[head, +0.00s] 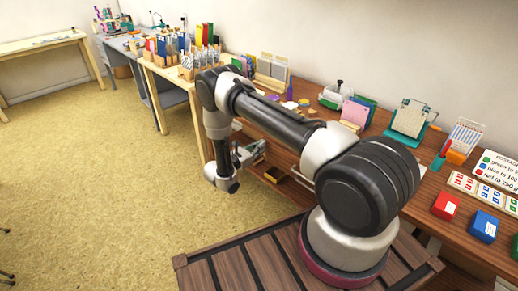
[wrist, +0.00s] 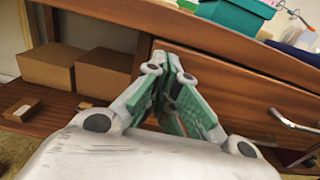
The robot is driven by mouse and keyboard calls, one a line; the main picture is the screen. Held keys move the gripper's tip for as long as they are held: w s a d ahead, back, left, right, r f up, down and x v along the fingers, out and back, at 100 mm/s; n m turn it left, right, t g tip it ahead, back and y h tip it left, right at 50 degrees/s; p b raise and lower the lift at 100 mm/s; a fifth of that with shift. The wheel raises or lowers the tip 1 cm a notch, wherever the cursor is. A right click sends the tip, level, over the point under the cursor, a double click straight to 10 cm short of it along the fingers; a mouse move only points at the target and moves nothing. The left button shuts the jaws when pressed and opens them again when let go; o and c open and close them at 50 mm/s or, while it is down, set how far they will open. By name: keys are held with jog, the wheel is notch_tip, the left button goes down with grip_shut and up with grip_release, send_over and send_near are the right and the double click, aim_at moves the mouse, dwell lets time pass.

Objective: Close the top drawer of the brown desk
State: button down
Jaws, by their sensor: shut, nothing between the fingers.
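The brown desk (head: 300,133) runs along the wall to the right, and its edge crosses the top of the wrist view (wrist: 215,38). Under that edge in the wrist view is a wooden drawer front (wrist: 240,88) with a metal handle (wrist: 295,122) at its right. My gripper (wrist: 172,58) is shut and empty, its green-padded fingers in front of the drawer's left part. I cannot tell whether they touch it, nor how far the drawer stands out. In the head view my gripper (head: 252,152) is beside the desk's front edge, and my arm hides much of the desk front.
Cardboard boxes (wrist: 47,68) stand on a shelf left of the drawer, with a small box (wrist: 20,109) near the shelf edge. Red (head: 445,206) and blue (head: 483,227) inkpads lie on the desktop. The yellowish floor (head: 100,180) to the left is open.

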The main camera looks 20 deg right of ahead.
jog(key=x, duration=0.4)
jog(key=shift+w+d, duration=0.1)
jog(key=shift+d, duration=0.05)
jog(key=v, duration=1.4)
jog(key=s+d+f+m+g, duration=0.2)
jog(key=s+d+f+g, duration=0.15)
jog(key=s, duration=0.25)
jog(key=s+d+r+m+y, duration=0.1)
jog(key=s+r+m+y, duration=0.4)
jog(key=s+r, duration=0.4)
jog(key=s+d+r+m+t+y, duration=0.1)
jog(key=s+r+m+y, duration=0.5)
jog(key=r, duration=1.6)
jog(key=s+d+r+m+y, duration=0.1)
jog(key=s+r+m+y, duration=0.5)
jog(key=s+r, duration=0.8)
notch_tip(320, 180, up, 2)
jog(key=m, duration=0.2)
jog(key=shift+d+m+t, duration=0.3)
jog(key=shift+m+t, duration=0.05)
jog(key=shift+m, duration=0.05)
